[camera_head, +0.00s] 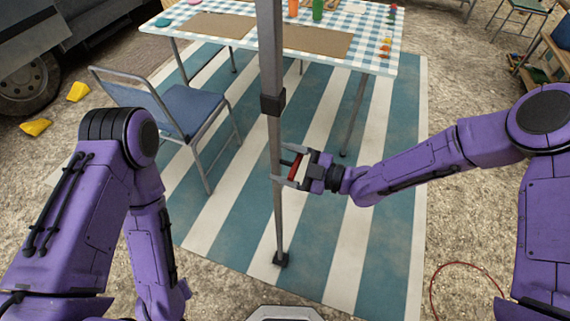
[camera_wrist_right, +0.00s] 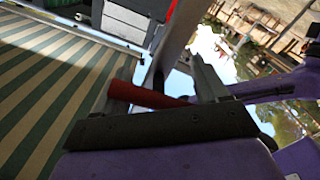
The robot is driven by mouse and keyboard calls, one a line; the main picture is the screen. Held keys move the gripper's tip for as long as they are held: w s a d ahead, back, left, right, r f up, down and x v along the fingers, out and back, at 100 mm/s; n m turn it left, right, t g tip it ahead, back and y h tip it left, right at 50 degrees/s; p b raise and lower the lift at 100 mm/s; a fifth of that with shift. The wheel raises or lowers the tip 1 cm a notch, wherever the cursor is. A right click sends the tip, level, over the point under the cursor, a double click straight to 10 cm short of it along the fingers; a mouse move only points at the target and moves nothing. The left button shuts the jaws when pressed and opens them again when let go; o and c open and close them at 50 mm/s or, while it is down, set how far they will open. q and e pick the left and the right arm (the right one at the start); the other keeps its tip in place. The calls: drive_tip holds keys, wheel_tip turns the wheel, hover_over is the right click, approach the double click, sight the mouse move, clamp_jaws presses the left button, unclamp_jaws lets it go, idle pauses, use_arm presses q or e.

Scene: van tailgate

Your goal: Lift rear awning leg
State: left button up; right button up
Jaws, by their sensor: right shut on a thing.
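The rear awning leg (camera_head: 268,60) is a grey metal pole that runs from the top edge down to a dark foot (camera_head: 281,260) on the striped mat. A black collar (camera_head: 272,102) sits partway up it. My right gripper (camera_head: 287,167) is at the leg below the collar, with its fingers on either side of a red grip (camera_head: 295,166). In the right wrist view the red grip (camera_wrist_right: 150,95) spans between the fingers, and the leg (camera_wrist_right: 176,42) rises just beyond. The gripper is shut on this grip. My left arm shows at left, but its gripper is out of view.
A blue folding chair (camera_head: 190,106) stands left of the leg. A table with a checked cloth (camera_head: 371,42) is behind it. The striped mat (camera_head: 395,215) is clear around the foot. A red cable (camera_head: 440,268) lies on the gravel at right. Yellow wheel chocks (camera_head: 36,127) lie at left.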

wheel_tip(320, 180, up, 10)
drive_tip(key=p, duration=0.3)
drive_tip(key=shift+r+p, duration=0.2)
drive_tip(key=shift+p, duration=0.2)
drive_tip(key=shift+r, duration=0.15)
drive_tip(key=o, duration=1.3)
drive_tip(key=shift+w, duration=0.1)
drive_tip(key=shift+o, duration=0.4)
